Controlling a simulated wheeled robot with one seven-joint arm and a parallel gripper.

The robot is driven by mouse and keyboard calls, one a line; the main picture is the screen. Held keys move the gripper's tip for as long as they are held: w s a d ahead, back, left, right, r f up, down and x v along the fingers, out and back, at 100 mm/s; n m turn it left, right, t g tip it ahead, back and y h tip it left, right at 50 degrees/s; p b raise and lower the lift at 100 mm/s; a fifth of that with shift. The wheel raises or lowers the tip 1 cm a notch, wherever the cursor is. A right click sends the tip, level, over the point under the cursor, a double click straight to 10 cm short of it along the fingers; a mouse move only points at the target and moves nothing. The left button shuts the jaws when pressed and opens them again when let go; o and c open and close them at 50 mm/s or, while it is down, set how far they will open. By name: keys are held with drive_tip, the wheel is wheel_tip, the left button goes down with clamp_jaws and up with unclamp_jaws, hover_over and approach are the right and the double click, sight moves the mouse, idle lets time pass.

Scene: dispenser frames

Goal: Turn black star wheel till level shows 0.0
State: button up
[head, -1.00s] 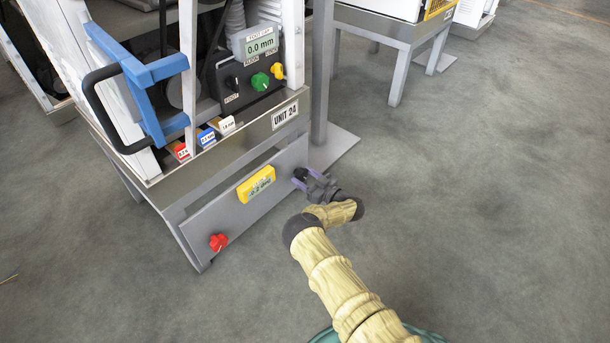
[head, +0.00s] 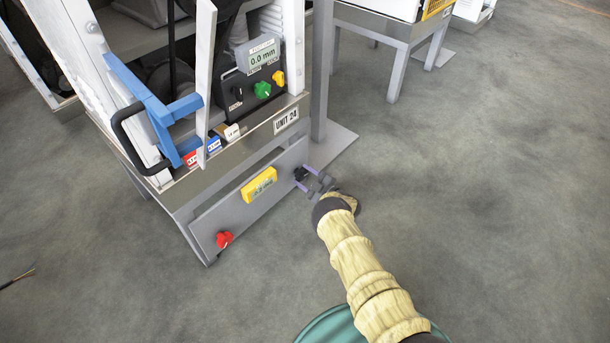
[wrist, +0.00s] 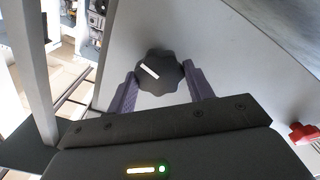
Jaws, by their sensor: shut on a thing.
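The black star wheel (head: 300,173) is at the right end of the grey lower panel of unit 24. In the wrist view the wheel (wrist: 158,72) shows a white mark slanting down to the right. My gripper (head: 311,181) is at the wheel. In the wrist view my gripper (wrist: 161,84) has its two purple fingers on either side of the wheel, shut on it. The yellow level (head: 259,185) is mid-panel with a small display, too small to read now. A red star wheel (head: 224,239) is at the panel's left end; it also shows in the wrist view (wrist: 303,133).
A control box above shows 0.0 mm on its display (head: 263,56), over a green knob (head: 262,90) and a yellow knob (head: 279,78). A blue bracket with a black handle (head: 130,140) juts out at left. A grey post (head: 322,70) stands behind the wheel. Floor at right is clear.

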drive_tip(key=n, duration=0.5)
drive_tip(key=shift+n+p, duration=0.3)
drive_tip(key=shift+p, duration=0.1)
drive_tip(key=n, duration=0.5)
drive_tip(key=shift+f+n, duration=0.15)
drive_tip(key=shift+n, duration=0.15)
drive_tip(key=o, duration=1)
drive_tip(key=shift+c, duration=0.2)
